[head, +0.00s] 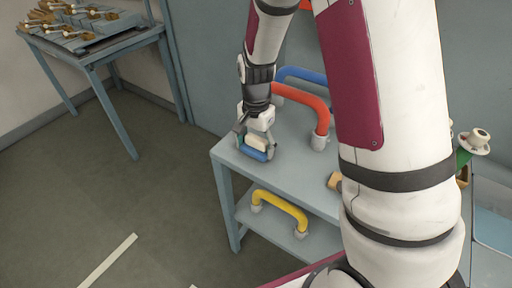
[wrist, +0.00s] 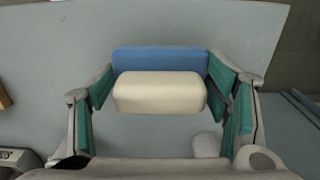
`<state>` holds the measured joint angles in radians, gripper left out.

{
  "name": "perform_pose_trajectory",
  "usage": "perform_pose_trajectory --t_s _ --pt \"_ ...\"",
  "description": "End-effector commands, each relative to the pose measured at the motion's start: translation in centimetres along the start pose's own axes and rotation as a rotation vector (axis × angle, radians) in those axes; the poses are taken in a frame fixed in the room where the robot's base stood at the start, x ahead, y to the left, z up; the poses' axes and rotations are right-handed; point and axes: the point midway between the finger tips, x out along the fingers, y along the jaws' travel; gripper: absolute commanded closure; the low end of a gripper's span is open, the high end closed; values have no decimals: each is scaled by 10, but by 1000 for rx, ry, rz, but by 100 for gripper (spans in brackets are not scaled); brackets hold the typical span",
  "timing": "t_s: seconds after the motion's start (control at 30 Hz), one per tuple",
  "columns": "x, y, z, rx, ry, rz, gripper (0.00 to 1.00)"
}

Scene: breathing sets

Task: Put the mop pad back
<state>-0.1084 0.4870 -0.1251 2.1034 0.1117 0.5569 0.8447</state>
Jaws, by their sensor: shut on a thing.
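A small block with a cream part (wrist: 160,92) and a blue part (wrist: 160,60) sits between my fingers; I take it to be the mop pad. In the head view its blue part (head: 254,154) shows at the tips of my gripper (head: 257,143). My gripper is shut on it, with green finger pads at both of its ends in the wrist view. It is over the left end of the grey-blue cart top (head: 285,172), low and close to the surface. I cannot tell whether it touches the top.
A red handle (head: 316,106) and a blue handle (head: 302,74) stand behind my gripper on the cart. A yellow handle (head: 280,205) is on the lower shelf. A side table (head: 98,52) with several wooden-looking pieces stands at the far left. The floor between is clear.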

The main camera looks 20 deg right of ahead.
Motion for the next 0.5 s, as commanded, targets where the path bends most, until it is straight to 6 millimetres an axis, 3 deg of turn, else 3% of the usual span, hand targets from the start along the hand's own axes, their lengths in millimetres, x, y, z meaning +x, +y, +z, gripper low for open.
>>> perform_pose_trajectory --t_s 0.1,0.47,0.5 --pt "13 0 0 1 0 1 60" --pt "16 0 0 0 0 0 60" --pt "16 0 0 0 0 0 23"
